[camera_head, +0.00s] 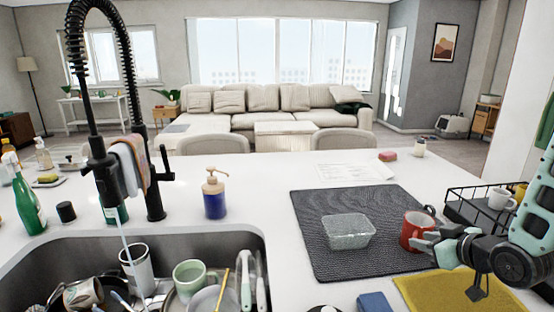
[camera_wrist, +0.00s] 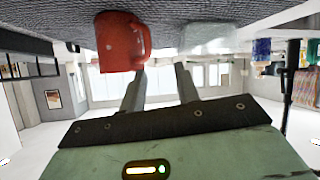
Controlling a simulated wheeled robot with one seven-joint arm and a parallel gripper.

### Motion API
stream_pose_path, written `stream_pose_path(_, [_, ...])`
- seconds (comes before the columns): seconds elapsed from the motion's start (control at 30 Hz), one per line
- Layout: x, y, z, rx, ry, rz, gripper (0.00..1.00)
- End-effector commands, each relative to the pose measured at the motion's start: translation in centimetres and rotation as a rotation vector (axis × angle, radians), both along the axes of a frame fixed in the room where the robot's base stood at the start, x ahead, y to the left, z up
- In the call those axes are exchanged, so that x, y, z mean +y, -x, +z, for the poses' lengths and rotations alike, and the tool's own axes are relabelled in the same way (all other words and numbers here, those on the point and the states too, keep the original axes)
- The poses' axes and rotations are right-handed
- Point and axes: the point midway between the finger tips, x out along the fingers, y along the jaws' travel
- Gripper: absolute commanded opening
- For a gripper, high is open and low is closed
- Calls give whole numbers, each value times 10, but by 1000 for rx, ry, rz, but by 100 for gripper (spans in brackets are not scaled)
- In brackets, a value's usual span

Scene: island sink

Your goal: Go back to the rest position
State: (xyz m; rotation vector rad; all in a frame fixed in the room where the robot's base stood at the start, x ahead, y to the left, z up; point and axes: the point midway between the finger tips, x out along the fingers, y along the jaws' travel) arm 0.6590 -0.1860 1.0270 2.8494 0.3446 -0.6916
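My gripper (camera_head: 428,240) is at the right of the counter, just beside the red mug (camera_head: 412,232) and partly in front of it. In the wrist view, which is upside down, the two fingers stand apart with nothing between them (camera_wrist: 160,80). The red mug (camera_wrist: 118,42) is there to the left of the fingers, handle towards them. The mug stands upright on the dark drying mat (camera_head: 315,232). Whether a finger touches the mug I cannot tell.
A clear glass container (camera_head: 348,232) sits on the mat. A black wire rack (camera_head: 470,205) with a white cup (camera_head: 502,199) stands behind my arm. A yellow cloth (camera_head: 440,292) lies below the gripper. The sink (camera_head: 200,245) at left holds several dishes.

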Motion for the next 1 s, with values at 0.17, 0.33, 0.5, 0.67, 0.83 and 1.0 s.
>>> stream_pose_path(0.17, [78,9,8,213,69,85,32])
stream_pose_path(0.33, [148,54,18,442,133,147,32])
stream_pose_path(0.5, [206,128,35,670,203,214,32])
stream_pose_path(0.67, [238,205,52,856,274,274,32])
stream_pose_path(0.83, [248,257,64,973,326,312,32])
stream_pose_path(1.0, [248,270,67,1006,342,319,32])
